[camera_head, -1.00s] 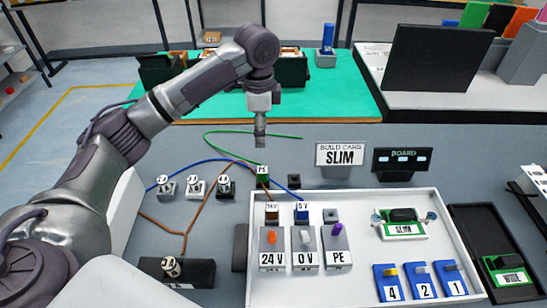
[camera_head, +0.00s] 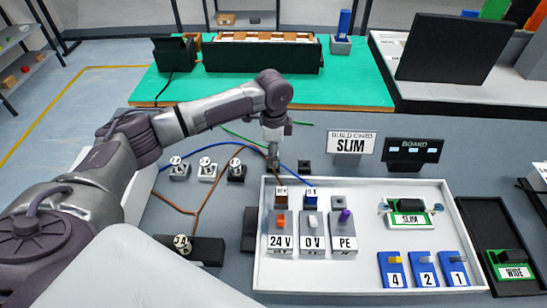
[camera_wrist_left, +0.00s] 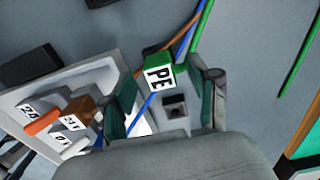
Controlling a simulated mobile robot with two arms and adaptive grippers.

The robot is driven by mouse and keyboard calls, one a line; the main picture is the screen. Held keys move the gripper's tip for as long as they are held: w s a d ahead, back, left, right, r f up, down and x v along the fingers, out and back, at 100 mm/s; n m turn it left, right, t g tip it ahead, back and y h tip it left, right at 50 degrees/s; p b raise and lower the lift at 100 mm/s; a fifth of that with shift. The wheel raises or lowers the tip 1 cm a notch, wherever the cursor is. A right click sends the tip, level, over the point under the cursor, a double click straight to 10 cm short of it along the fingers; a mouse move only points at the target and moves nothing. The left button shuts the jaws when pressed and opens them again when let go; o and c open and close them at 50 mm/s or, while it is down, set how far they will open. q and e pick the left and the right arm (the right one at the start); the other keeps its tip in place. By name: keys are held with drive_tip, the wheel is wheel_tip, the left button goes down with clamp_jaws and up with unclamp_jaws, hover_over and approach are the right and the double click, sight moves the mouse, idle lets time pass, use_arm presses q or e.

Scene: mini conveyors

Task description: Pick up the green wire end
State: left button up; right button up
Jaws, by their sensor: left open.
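The green wire end is a small block marked PE (camera_wrist_left: 160,74), with a green top, seen in the left wrist view. In the head view my left gripper (camera_head: 273,156) hides it, and only parts of its green wire (camera_head: 240,136) show. In the left wrist view my left gripper (camera_wrist_left: 166,98) is open, with one finger on each side of the PE block. I cannot tell whether either finger touches it. A grey block with a dark square socket (camera_wrist_left: 174,106) shows just below the PE block in that view. My right gripper is not in view.
A white tray (camera_head: 365,278) in front holds the 24V, 0V and PE blocks and blue numbered blocks. Brown (camera_head: 175,205) and blue (camera_head: 222,159) wires run close to the gripper. Several small grey connectors stand to the left. A SLIM card (camera_head: 352,143) stands to the right.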

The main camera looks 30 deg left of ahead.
use_arm(q)
drive_tip(key=shift+f, duration=0.25)
clamp_jaws()
drive_tip(key=shift+r, duration=0.1)
